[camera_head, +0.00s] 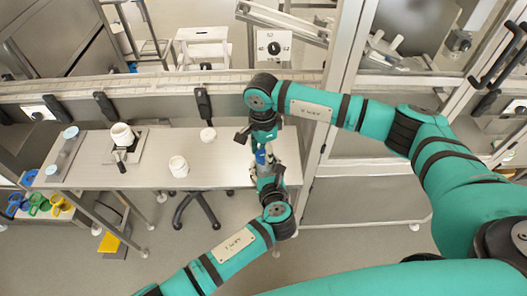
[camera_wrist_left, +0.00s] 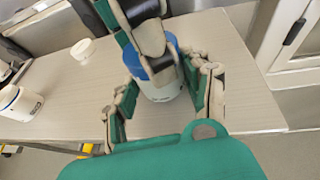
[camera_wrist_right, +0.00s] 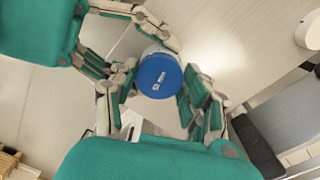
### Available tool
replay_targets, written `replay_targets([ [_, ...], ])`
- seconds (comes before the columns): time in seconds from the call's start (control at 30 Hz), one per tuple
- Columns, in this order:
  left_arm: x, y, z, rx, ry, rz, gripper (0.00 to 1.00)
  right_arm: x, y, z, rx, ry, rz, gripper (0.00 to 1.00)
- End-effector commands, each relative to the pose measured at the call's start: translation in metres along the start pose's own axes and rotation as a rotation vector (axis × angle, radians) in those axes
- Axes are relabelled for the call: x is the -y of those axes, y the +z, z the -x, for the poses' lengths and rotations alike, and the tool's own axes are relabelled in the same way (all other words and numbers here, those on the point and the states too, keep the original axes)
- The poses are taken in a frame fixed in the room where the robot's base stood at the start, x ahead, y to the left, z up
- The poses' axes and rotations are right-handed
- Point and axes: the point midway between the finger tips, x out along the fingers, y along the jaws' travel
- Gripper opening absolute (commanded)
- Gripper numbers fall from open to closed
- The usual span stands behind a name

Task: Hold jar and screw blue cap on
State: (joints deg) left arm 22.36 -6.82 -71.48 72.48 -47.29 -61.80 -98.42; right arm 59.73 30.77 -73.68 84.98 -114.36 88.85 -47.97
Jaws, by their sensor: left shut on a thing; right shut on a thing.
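The white jar (camera_wrist_left: 164,92) is between the fingers of my left gripper (camera_wrist_left: 165,98), which is shut on it over the right part of the table. The blue cap (camera_wrist_right: 159,75) is at the jar's top, with its flat face toward the right wrist camera. My right gripper (camera_wrist_right: 160,92) is shut on the cap from above. In the head view my right gripper (camera_head: 264,142) is just above my left gripper (camera_head: 268,172), with the blue cap (camera_head: 260,157) between them. The fingers hide much of the jar. I cannot tell how tightly the cap sits.
A second white jar (camera_head: 178,166) stands mid-table, and a white lid (camera_head: 207,134) lies near the back edge. Blue discs (camera_head: 70,132) are at the table's left end.

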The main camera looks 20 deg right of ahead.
Motion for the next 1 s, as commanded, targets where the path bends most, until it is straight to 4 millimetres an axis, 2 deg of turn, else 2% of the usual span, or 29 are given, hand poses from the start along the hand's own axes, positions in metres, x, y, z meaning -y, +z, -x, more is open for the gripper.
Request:
replay_targets([
  [0.03,0.0017,-0.0001,0.0012,0.000,-0.004,0.000,0.09,0.0019,-0.0008,0.0009,-0.001,-0.006,-0.002,0.27],
  [0.23,0.0021,-0.0003,0.0015,0.000,-0.005,0.001,0.09,0.0024,-0.0011,0.0012,-0.001,-0.008,-0.003,0.01],
  [0.27,0.0022,-0.0004,0.0015,-0.001,-0.005,0.001,0.09,0.0025,-0.0011,0.0013,-0.001,-0.008,-0.003,0.00],
  [0.4,0.0025,-0.0005,0.0017,-0.001,-0.005,0.001,0.09,0.0028,-0.0014,0.0013,0.001,-0.009,-0.057,0.00],
  [0.7,0.0029,-0.0007,0.0020,-0.002,-0.006,0.002,0.10,0.0039,-0.0020,0.0013,0.015,-0.011,-0.454,0.00],
  [1.0,0.0027,-0.0007,0.0018,-0.002,-0.005,0.003,0.10,0.0036,-0.0012,0.0015,0.018,-0.010,-0.507,0.00],
])
